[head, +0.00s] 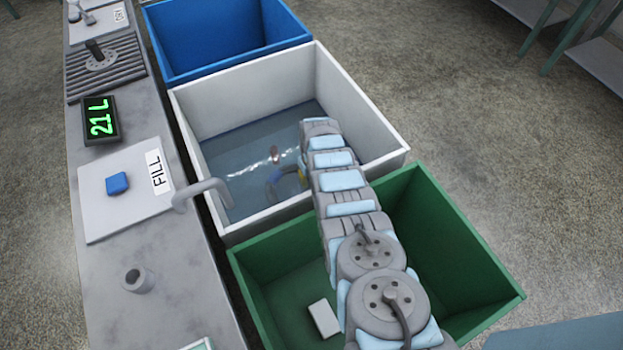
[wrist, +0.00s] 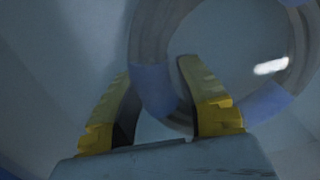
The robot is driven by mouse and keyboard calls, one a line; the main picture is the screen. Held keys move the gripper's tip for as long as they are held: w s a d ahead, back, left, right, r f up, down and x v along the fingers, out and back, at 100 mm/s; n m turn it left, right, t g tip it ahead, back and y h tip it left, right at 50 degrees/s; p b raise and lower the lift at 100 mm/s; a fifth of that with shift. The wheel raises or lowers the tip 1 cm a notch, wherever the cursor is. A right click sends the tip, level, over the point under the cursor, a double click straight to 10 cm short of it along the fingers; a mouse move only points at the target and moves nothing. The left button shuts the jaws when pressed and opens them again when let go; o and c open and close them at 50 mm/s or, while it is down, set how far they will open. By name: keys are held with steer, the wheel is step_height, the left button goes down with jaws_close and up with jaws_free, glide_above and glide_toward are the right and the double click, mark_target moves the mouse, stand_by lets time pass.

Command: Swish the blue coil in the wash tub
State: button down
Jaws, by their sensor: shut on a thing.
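The white wash tub (head: 350,95) stands in the middle of the head view with water (head: 235,160) in it. The blue coil (head: 276,182) is inside the tub, partly hidden by my arm; its rounded edge shows at the water. In the wrist view the coil (wrist: 152,92) is a grey ring with blue bands. My gripper (wrist: 155,78) has yellow-backed fingers on either side of a blue band and is shut on the coil.
A blue tub (head: 290,30) stands behind and a green tub (head: 450,225) in front, with a pale block (head: 323,319) inside.

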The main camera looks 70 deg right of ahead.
mark_target(275, 195)
steer(key=shift+w+r, duration=0.1)
stand_by(0.3)
steer(key=shift+w+a+p, duration=0.65)
steer(key=shift+p, duration=0.05)
steer(key=shift+w+a+p, duration=0.5)
steer(key=shift+w+a, duration=0.35)
steer(key=shift+a, duration=0.1)
steer(key=shift+w+a+p, duration=0.65)
steer(key=shift+w+a, duration=0.45)
steer(key=shift+w+a+p, duration=0.65)
steer(key=shift+w+a, duration=1.4)
steer(key=shift+a, duration=0.05)
steer(key=shift+s+d+b, duration=1.3)
steer(key=shift+s+d, duration=1.45)
steer(key=shift+d, duration=0.1)
steer(key=shift+s+d, duration=0.4)
